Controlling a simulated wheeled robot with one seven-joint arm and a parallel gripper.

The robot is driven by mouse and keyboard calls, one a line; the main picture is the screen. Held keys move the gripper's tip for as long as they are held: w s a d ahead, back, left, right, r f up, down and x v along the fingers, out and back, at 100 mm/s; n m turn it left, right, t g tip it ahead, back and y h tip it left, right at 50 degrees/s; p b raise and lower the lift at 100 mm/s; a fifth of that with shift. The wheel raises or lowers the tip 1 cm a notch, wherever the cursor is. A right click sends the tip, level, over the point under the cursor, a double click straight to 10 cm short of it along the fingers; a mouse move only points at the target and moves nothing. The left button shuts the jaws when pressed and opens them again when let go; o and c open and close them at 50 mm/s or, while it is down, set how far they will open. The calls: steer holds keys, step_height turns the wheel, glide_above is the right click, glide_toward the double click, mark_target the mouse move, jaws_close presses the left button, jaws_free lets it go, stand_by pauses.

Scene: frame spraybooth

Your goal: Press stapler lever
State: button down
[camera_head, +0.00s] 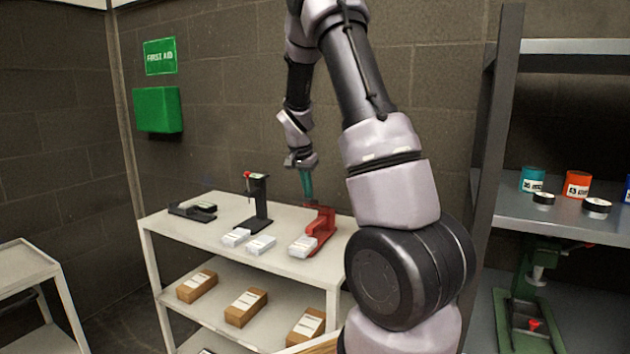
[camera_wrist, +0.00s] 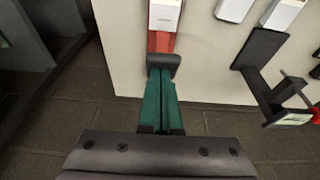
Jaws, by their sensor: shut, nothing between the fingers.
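A red bench stapler (camera_head: 322,228) stands at the right end of the white cart's top, with a white labelled box at its front. In the wrist view its red body (camera_wrist: 161,42) shows behind a dark grey pad (camera_wrist: 163,64), which looks like the end of its lever. My gripper (camera_head: 308,198) points down just above and behind the stapler. Its green fingers (camera_wrist: 162,82) are shut together and empty. Their tips overlap the dark pad in the wrist view; I cannot tell whether they touch it.
A black stand with a red knob (camera_head: 257,202) and a flat black device (camera_head: 192,210) stand further left on the cart top (camera_head: 205,231). Small white boxes (camera_head: 261,245) lie along its front. A shelf (camera_head: 560,219) with tins stands at the right.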

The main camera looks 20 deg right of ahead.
steer(key=s+a+f, duration=0.2)
steer(key=a+f, duration=0.1)
steer(key=f, duration=0.4)
steer(key=shift+s+f, duration=0.2)
steer(key=shift+s, duration=0.2)
steer(key=shift+a, duration=0.15)
steer(key=s+a+v, duration=0.1)
steer(key=a+v, duration=0.1)
steer(key=v, duration=1.1)
steer(key=shift+s, duration=0.2)
